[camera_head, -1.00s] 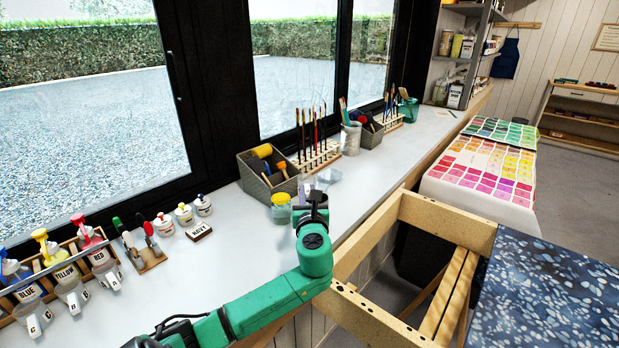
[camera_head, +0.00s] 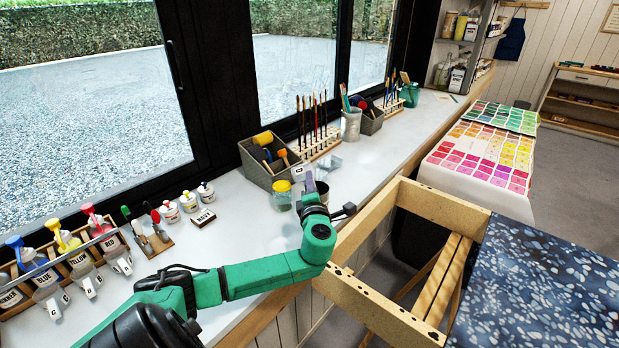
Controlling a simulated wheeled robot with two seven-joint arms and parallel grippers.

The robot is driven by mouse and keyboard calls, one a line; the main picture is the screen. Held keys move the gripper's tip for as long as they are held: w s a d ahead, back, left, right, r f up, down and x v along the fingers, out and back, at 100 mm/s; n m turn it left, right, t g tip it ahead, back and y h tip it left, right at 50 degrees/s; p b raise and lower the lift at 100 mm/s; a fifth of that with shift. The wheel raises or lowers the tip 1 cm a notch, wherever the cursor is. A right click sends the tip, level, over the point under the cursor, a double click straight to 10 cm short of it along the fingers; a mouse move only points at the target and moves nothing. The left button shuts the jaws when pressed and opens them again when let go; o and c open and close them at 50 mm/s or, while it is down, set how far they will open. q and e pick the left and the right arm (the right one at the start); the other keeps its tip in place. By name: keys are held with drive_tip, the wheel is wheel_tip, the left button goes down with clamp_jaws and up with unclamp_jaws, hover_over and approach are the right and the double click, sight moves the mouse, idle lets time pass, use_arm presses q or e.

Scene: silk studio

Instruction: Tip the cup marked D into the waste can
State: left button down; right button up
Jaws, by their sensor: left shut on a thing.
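My left gripper (camera_head: 310,184) is over the counter, just right of the yellow-lidded jar. It is shut on a small clear cup (camera_head: 331,164), partly hidden by the fingers. A white tag (camera_head: 298,172) with a dark mark shows beside the fingers; it is too small to read and I cannot tell the cup's exact tilt. My right gripper is out of view.
A grey bin with tools (camera_head: 272,174) and a yellow-lidded jar (camera_head: 282,197) stand close by. A brush rack (camera_head: 318,146) is behind. Bottles and lettered clear cups fill a wooden rack (camera_head: 42,292) at left. An open wooden frame (camera_head: 375,305) lies right of the counter.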

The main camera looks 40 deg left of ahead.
use_arm(q)
drive_tip(key=shift+w+r+m+p, duration=0.1)
drive_tip(key=shift+r+m+p, duration=0.3)
drive_tip(key=shift+p, duration=0.7)
drive_tip(key=m+p, duration=0.2)
drive_tip(key=p, duration=0.1)
drive_tip(key=d+m+p, duration=0.1)
drive_tip(key=m+p, duration=0.1)
drive_tip(key=p, duration=0.1)
drive_tip(key=w+m+p, duration=0.1)
drive_tip(key=m+p, duration=0.1)
drive_tip(key=p, duration=0.1)
drive_tip(key=shift+w+d+f+m+p, duration=0.1)
drive_tip(key=shift+d+f+m+p, duration=0.05)
drive_tip(key=shift+m+p, duration=0.25)
idle(0.3)
idle(0.8)
